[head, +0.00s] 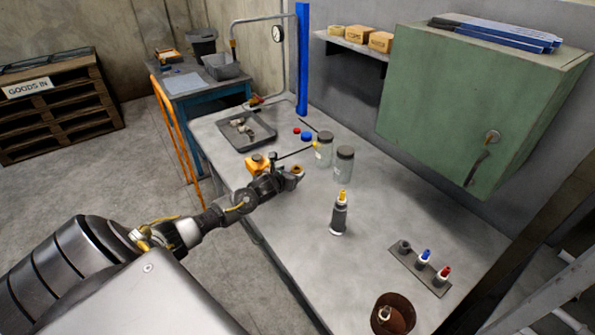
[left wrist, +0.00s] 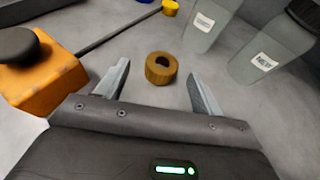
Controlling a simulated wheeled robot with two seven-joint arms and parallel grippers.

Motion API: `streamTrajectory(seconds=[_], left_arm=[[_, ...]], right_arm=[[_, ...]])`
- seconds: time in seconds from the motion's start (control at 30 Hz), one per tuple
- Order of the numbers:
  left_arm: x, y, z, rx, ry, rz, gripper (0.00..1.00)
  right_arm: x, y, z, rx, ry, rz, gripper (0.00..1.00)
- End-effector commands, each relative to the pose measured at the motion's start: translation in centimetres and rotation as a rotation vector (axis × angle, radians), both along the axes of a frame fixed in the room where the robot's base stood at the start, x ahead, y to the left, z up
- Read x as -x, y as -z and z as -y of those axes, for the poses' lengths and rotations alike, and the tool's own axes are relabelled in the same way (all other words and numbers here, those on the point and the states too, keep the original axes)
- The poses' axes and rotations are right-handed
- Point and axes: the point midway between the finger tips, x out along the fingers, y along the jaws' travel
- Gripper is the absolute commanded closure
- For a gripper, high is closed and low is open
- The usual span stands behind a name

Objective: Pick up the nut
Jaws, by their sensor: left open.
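In the head view the nut (head: 298,169) shows just beyond my left gripper (head: 292,181). In the left wrist view my left gripper (left wrist: 158,80) is open, with one finger on each side of the nut and a gap to both. The nut lies near the fingertips, and the jaws hold nothing. My right gripper is not in view.
An orange block with a dark knob (left wrist: 35,75) stands close left of the fingers, with a thin rod beside it. Two labelled jars (head: 324,150) (head: 343,166) stand beyond the nut. A grey tray (head: 236,143) lies farther back. A dark bottle (head: 339,215) stands nearer.

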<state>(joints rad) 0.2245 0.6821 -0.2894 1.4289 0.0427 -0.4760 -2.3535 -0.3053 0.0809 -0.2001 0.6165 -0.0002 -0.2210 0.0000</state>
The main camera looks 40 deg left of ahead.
Motion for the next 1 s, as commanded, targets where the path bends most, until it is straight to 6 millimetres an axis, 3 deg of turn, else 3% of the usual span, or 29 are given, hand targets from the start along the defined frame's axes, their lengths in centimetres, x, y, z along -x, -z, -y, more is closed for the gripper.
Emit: streamTrajectory(seconds=[0.17, 0.6, 0.97, 1.0], left_arm=[[-0.4, 0.1, 0.1, 0.0, 0.003, -0.001, 0.33], [-4.5, 1.8, -0.6, 0.002, 0.001, 0.0, 0.33], [-5.1, 2.1, -0.7, -0.001, 0.004, 0.0, 0.33], [-5.1, 2.1, -0.7, -0.001, 0.004, 0.0, 0.37]], right_arm=[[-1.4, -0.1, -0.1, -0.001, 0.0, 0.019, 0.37], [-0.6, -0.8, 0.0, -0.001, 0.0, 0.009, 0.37], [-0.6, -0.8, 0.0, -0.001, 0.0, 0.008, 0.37], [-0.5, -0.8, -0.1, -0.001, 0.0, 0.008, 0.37]])
